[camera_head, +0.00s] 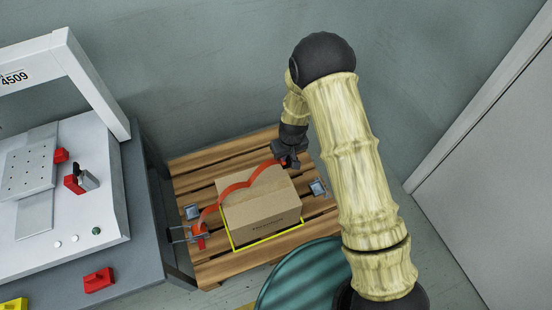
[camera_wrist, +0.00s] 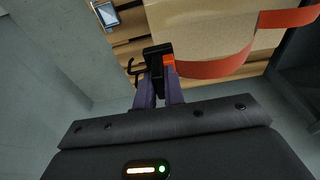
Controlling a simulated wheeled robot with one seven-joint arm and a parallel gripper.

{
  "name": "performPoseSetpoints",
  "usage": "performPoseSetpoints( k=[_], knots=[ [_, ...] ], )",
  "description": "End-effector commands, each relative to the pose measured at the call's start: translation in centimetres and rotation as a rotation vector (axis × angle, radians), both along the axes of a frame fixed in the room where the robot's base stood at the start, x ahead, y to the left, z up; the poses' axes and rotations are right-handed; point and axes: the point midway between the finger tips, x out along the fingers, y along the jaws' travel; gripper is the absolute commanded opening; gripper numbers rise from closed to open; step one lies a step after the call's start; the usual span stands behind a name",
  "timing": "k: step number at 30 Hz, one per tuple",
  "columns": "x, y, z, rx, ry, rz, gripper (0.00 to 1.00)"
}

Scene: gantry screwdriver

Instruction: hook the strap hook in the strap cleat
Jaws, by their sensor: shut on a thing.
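My gripper (camera_head: 286,162) is shut on the strap hook (camera_wrist: 153,60), a black piece with a thin curved hook on its left side in the wrist view. The red-orange strap (camera_head: 237,187) runs from it, in a slack wave, over the cardboard box (camera_head: 262,213) to a red holder at the pallet's left side. A grey strap cleat (camera_head: 318,188) sits on the pallet right of the box. It seems to be the grey block at upper left in the wrist view (camera_wrist: 106,15). The hook is apart from this cleat.
The box stands inside a yellow outline on the wooden pallet (camera_head: 206,272). Another grey block (camera_head: 192,211) is at the pallet's left, near the red holder (camera_head: 199,236). A grey machine bench (camera_head: 145,262) stands left, a teal drum (camera_head: 300,280) in front, a wall behind.

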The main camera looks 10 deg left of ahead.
Motion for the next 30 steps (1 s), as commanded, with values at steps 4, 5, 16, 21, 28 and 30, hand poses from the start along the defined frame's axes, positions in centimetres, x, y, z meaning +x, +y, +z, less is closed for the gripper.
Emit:
performPoseSetpoints(
  k=[4, 5, 16, 21, 28, 30],
  knots=[
    [0.9, -1.8, -0.2, 0.001, 0.000, -0.004, 0.00],
    [1.0, -2.2, -0.2, 0.001, 0.000, -0.004, 0.00],
    [2.9, -6.5, -0.2, 0.002, -0.001, -0.004, 0.00],
    [3.4, -8.0, -1.2, 0.001, 0.002, -0.002, 0.00],
    [3.8, -8.8, -4.0, 0.000, 0.000, -0.002, 0.00],
    [3.9, -9.1, -4.8, 0.001, 0.001, -0.002, 0.00]
  ],
)
